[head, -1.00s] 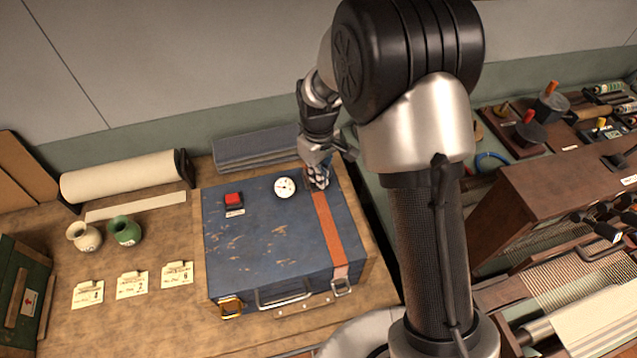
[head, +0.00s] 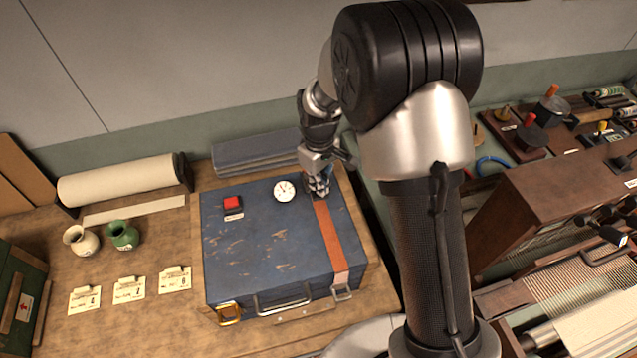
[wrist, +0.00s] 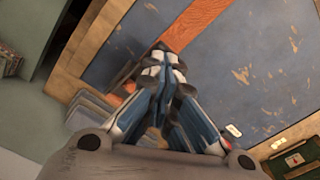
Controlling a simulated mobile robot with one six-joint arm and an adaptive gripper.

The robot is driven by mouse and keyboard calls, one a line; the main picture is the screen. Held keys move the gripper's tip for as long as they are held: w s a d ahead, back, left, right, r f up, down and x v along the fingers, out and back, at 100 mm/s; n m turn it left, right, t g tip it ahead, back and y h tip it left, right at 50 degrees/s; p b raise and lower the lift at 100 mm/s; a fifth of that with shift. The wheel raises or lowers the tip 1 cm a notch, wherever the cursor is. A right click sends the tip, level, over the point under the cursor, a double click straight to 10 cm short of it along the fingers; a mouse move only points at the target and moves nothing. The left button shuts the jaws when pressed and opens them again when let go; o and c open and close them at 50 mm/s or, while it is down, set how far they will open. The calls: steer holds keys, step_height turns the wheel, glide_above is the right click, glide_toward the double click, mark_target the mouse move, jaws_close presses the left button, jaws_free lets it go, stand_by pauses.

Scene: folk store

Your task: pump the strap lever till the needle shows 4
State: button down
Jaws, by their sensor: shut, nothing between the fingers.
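A worn blue case (head: 265,252) lies flat on the wooden bench. An orange-brown strap (head: 328,238) runs down its right side to a buckle at the front edge. A round white gauge (head: 285,190) sits on the lid; its needle is too small to read surely. A red button (head: 233,203) is left of the gauge. My gripper (head: 319,190) is shut at the strap's far end, right of the gauge. In the wrist view my closed fingers (wrist: 165,65) are over the strap end (wrist: 192,22). The strap lever is mostly hidden behind them.
Brown wooden equipment (head: 530,200) stands at the right.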

step_height(320, 180, up, 8)
steer(key=p, duration=0.4)
steer(key=shift+f+p, duration=0.15)
steer(key=shift+p, duration=0.15)
steer(key=shift+d, duration=0.1)
stand_by(0.4)
